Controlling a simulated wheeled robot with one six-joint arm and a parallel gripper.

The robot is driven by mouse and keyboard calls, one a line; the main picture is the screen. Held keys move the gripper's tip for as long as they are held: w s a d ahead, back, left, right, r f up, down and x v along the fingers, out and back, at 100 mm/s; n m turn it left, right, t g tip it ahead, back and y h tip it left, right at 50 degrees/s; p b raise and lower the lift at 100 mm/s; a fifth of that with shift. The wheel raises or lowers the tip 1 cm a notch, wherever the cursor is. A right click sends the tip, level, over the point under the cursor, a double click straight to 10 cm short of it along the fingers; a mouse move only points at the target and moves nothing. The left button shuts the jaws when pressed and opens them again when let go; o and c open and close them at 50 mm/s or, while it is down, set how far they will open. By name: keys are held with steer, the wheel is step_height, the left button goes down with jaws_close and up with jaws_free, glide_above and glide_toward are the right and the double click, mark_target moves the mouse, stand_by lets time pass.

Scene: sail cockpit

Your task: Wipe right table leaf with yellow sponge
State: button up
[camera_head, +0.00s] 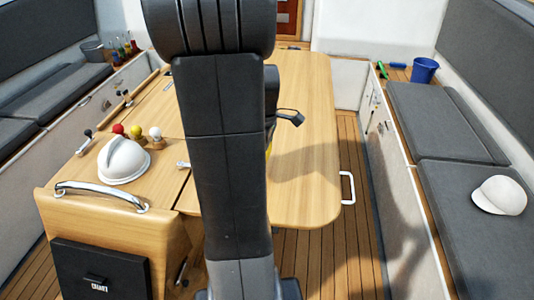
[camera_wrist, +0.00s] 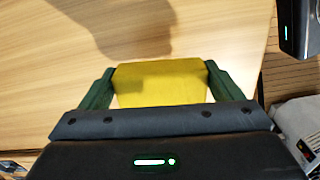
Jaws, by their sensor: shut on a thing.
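The right table leaf (camera_head: 307,140) is a pale wooden panel with rounded corners, right of my arm in the head view. It fills much of the wrist view (camera_wrist: 215,35). The yellow sponge (camera_wrist: 160,82) is between the two green fingers of my gripper (camera_wrist: 160,85), which is shut on it. The sponge is over the leaf; I cannot tell whether it touches the wood. In the head view my arm hides the gripper and nearly all of the sponge.
A white compass dome (camera_head: 124,161) and several coloured knobs are on the console at left. A white rail (camera_head: 347,188) is beside the leaf. A blue bucket (camera_head: 425,70) and a white cap (camera_head: 499,195) are on the right bench. The visible leaf surface is clear.

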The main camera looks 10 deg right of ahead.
steer(key=shift+r+p, duration=0.75)
steer(key=shift+r, duration=0.55)
steer(key=shift+f, duration=0.1)
